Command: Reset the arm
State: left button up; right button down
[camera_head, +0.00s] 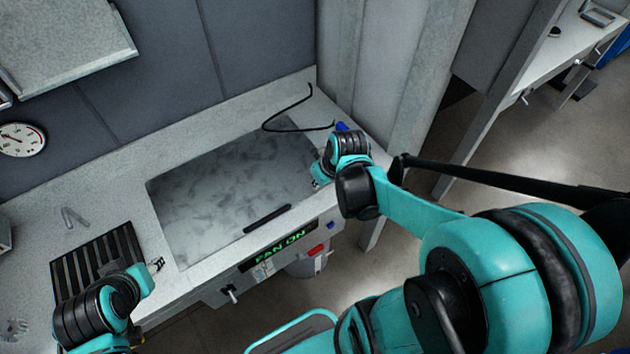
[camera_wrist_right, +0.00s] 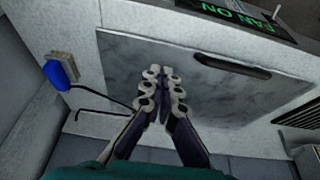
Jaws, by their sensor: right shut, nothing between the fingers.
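My right gripper (camera_head: 318,177) is at the right edge of the grey marbled panel set in the light counter. In the right wrist view its fingers (camera_wrist_right: 163,82) are together and empty, in front of the marbled panel (camera_wrist_right: 215,75). My right arm reaches in from the right, bent at the elbow. My left gripper (camera_head: 156,265) is small at the lower left, near the panel's left corner and beside a black grate. Its finger gap is too small to tell.
The counter (camera_head: 95,215) carries the black grate (camera_head: 80,262), a black bent rod (camera_head: 290,115) and a blue item (camera_head: 341,126). A green "FAN ON" sign (camera_head: 280,247) is on the front, with a red button (camera_head: 317,250). A gauge (camera_head: 22,139) is on the wall. Floor is open at right.

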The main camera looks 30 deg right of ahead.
jog(key=shift+v, duration=0.8)
jog(key=s+a+r+m+t+b, duration=0.1)
jog(key=s+a+r+t+b, duration=0.1)
jog(key=s+a+b, duration=0.3)
jog(key=a, duration=0.3)
jog(key=shift+s+a+r+t, duration=0.2)
jog(key=shift+s+a+t, duration=0.1)
jog(key=shift+a, duration=0.05)
